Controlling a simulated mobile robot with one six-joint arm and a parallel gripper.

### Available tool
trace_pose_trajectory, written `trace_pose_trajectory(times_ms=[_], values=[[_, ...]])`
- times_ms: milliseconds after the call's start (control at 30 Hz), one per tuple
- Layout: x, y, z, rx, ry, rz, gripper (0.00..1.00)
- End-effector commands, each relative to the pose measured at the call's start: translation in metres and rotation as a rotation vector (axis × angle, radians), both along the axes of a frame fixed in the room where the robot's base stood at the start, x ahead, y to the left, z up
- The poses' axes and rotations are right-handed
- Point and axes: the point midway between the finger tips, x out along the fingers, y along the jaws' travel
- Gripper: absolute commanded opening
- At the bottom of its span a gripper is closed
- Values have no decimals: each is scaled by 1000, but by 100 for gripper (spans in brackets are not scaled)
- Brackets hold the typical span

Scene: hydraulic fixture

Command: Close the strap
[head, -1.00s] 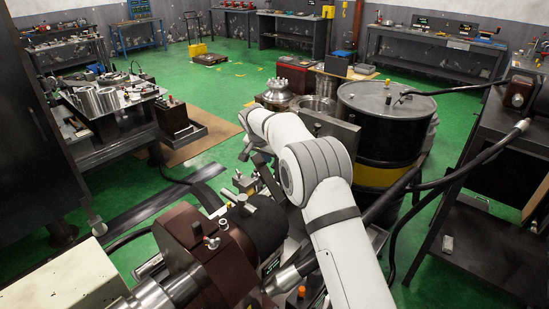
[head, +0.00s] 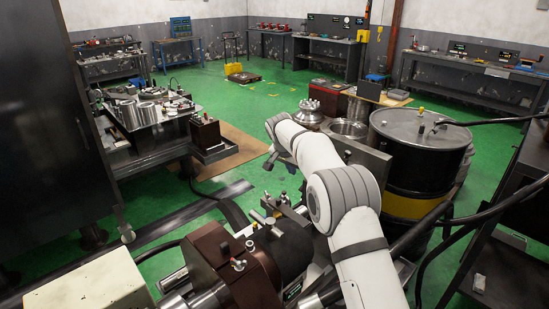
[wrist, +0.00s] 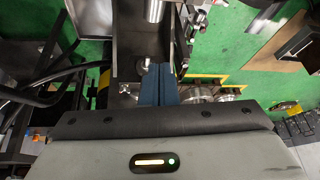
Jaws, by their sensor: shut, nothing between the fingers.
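The hydraulic fixture shows at the lower middle of the head view, with a brown block (head: 215,255), a black cylinder (head: 283,250) and small metal fittings (head: 285,207) behind it. I cannot make out for sure which part is the strap. My gripper shows in the wrist view (wrist: 159,72) as two blue fingers shut together with nothing between them. Its tips are over or near a dark metal channel (wrist: 128,40) with a bright metal cylinder (wrist: 155,10) at the top. In the head view the gripper is hidden by my white arm.
A black drum (head: 416,165) with a yellow band stands right of my arm. An upright dark plate (head: 361,158) is between them. Black hoses run right of the drum. A parts-laden table (head: 150,155) stands at left. Open green floor (head: 240,110) lies beyond.

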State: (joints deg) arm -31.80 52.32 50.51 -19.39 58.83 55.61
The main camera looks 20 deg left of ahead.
Motion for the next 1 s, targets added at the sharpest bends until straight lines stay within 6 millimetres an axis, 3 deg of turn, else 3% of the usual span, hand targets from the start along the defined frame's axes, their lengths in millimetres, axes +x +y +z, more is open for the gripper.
trace_pose_trajectory(times_ms=[100, 400, 700, 1000], values=[[1, 19, 3, 0, 0, 2, 0], [3, 52, 16, 0, 0, 1, 0], [6, 68, 24, 0, 0, -2, 0], [5, 71, 26, 0, 0, -3, 0]])
